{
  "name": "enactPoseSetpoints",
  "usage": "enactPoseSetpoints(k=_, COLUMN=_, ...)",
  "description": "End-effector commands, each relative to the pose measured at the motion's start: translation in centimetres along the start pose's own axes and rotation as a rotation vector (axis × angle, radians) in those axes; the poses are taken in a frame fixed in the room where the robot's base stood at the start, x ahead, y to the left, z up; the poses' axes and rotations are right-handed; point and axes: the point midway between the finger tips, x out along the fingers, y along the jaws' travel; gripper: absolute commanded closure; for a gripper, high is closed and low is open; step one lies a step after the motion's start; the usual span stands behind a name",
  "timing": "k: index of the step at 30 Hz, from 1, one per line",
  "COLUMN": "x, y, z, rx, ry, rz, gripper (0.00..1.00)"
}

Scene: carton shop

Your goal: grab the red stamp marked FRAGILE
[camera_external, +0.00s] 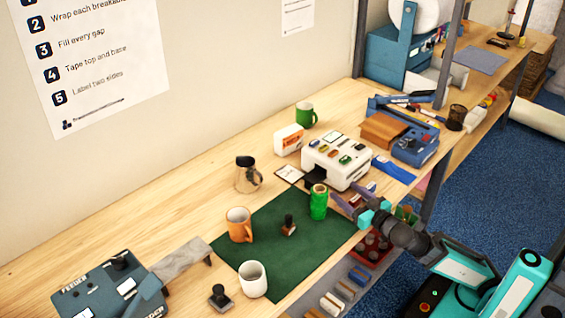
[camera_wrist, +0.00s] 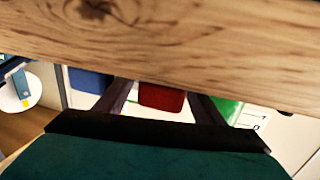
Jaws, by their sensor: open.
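A small stamp (camera_external: 289,226) with a dark knob and brownish base stands upright on the green mat (camera_external: 262,262). A second stamp (camera_external: 220,297), black-handled on a grey base, stands at the table's front left. No FRAGILE marking is readable on either. My gripper (camera_external: 347,196) is open, by the table's front edge right of the mat, apart from both stamps. In the wrist view, a wooden edge (camera_wrist: 180,50) hides its fingertips. A red block (camera_wrist: 160,97) shows beyond, between the fingers; I cannot tell what it is.
A green cylinder (camera_external: 319,202) stands near my gripper.

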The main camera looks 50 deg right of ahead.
Motion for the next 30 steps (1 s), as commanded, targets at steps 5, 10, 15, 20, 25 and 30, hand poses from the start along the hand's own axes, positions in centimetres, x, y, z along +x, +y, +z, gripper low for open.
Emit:
enactPoseSetpoints(k=5, x=0.0, y=0.0, z=0.0, rx=0.000, ry=0.000, rz=0.000, gripper=0.56)
enactPoseSetpoints(k=10, x=0.0, y=0.0, z=0.0, rx=0.000, ry=0.000, rz=0.000, gripper=0.80)
enactPoseSetpoints(k=15, x=0.0, y=0.0, z=0.0, rx=0.000, ry=0.000, rz=0.000, gripper=0.80)
enactPoseSetpoints(k=20, x=0.0, y=0.0, z=-0.3, rx=0.000, ry=0.000, rz=0.000, gripper=0.80)
enactPoseSetpoints(k=25, x=-0.1, y=-0.1, z=-1.6, rx=0.002, ry=0.001, rz=0.000, gripper=0.80)
enactPoseSetpoints(k=30, x=-0.2, y=-0.1, z=-4.1, rx=0.002, ry=0.001, rz=0.000, gripper=0.80)
